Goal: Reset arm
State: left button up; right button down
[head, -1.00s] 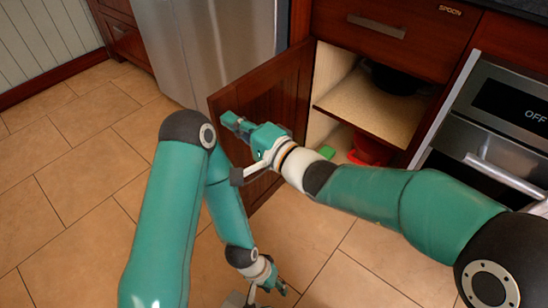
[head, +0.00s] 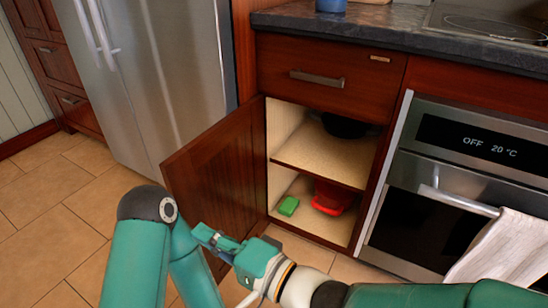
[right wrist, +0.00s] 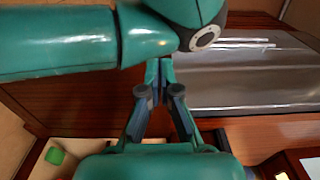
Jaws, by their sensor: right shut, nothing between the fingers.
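My right gripper (head: 200,234) is shut and empty. It points left, in front of the open wooden cabinet door (head: 215,175). In the right wrist view its two fingers (right wrist: 160,72) meet at the tips, close to a teal link of my left arm. My left arm (head: 140,250) stands at the lower left of the head view. Its gripper is out of view below the frame.
The open cabinet holds a black pot (head: 343,125) on its shelf, with a green block (head: 289,206) and a red container (head: 330,197) below. A fridge (head: 165,80) stands left, an oven (head: 470,150) with a towel (head: 505,250) right. Tiled floor (head: 50,215) at left is clear.

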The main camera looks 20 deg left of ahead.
jog(key=s+d+f+g+h, duration=0.1)
jog(key=d+f+g+h, duration=0.15)
jog(key=f, duration=0.45)
jog(key=s+d+f+g+h+p, duration=0.1)
jog(key=d+f+h, duration=0.1)
jog(key=d+f, duration=0.35)
jog(key=s+d+f+g+h, duration=0.1)
jog(key=d+f+h, duration=0.15)
jog(key=f, duration=0.55)
jog(key=s+d+f+h+p, duration=0.2)
jog(key=d+f+h, duration=0.5)
jog(key=d+f, duration=1.4)
notch_tip(320, 180, up, 40)
jog(key=d+p, duration=0.1)
jog(key=p, duration=3.7)
jog(key=shift+d+f+n+t+y, duration=0.2)
jog(key=shift+f+n+t+y, duration=0.1)
jog(key=shift+n+t, duration=0.1)
